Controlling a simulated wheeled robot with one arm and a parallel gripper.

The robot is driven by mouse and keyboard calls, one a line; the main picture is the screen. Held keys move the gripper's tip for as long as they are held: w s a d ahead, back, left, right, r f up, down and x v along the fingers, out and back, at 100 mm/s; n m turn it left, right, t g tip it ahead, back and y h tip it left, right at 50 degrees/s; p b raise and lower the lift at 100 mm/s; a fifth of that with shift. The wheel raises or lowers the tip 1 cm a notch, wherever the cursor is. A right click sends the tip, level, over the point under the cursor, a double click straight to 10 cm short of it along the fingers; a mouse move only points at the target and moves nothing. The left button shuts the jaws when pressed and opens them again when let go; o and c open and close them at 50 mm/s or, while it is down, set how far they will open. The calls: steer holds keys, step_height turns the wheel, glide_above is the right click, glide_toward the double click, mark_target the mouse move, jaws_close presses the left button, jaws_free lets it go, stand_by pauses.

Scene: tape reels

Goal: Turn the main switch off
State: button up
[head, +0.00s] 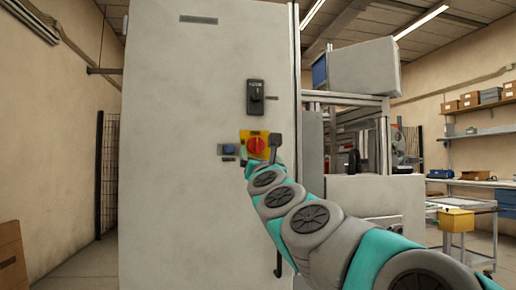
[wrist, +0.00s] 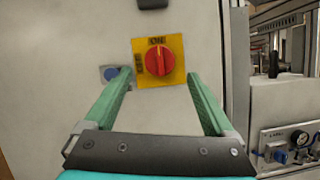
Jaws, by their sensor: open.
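The main switch is a red rotary knob (head: 256,145) on a yellow plate on the front of a grey cabinet. In the wrist view the red knob (wrist: 159,55) has its grip ridge standing upright, in line with the ON label above it; an OFF label is at the left of the plate. My gripper (wrist: 160,77) is open, its two green fingers pointing at the panel, one on each side of the plate as seen. The knob shows between and slightly above the fingertips, with nothing held. In the head view my arm hides most of the gripper.
A black rotary switch (head: 255,97) sits above the yellow plate. A blue button (head: 228,149) is to its left and shows beside the left fingertip in the wrist view (wrist: 110,73). The cabinet face (head: 170,200) is otherwise mostly clear.

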mark_target(257, 148)
steer(key=shift+p+x, duration=0.65)
steer(key=shift+x, duration=1.8)
steer(key=c, duration=1.4)
